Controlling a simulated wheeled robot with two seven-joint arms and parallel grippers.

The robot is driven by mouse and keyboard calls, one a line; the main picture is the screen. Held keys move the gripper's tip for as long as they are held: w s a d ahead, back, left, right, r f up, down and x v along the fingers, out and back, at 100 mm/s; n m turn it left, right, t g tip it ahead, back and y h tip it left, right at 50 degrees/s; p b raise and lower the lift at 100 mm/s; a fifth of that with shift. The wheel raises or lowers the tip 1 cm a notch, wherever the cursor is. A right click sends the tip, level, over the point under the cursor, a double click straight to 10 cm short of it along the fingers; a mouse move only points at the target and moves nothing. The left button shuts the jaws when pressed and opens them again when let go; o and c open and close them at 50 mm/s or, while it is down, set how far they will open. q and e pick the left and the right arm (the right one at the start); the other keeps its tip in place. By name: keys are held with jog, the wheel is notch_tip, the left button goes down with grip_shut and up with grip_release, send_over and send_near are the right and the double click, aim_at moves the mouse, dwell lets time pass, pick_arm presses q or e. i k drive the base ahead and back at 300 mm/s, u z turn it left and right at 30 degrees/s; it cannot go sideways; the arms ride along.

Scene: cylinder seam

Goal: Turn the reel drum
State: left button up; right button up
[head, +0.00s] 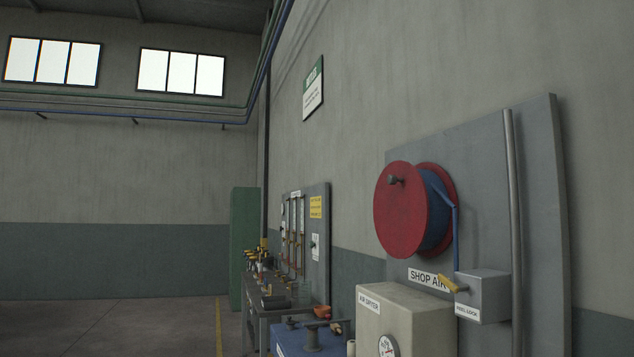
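The reel drum (402,212) has red round flanges and a blue hose wound between them. It is mounted on a grey wall panel (540,190) at the right of the head view. A small dark knob (396,181) sticks out of its front flange, near the upper part. The blue hose runs down from the drum to a grey box (483,296) with a yellow lever (450,284) on its left side. Neither of my grippers shows in the head view.
A beige air dryer box (405,318) with a gauge stands below the drum. A vertical grey pipe (512,200) runs down the panel's right part. A workbench (265,305) and a blue-topped unit (305,341) stand along the wall. Open floor (120,325) lies to the left.

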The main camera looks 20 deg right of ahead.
aim_at(402, 206)
jog(key=u, duration=0.65)
jog(key=i, duration=3.15)
jog(key=z, duration=3.7)
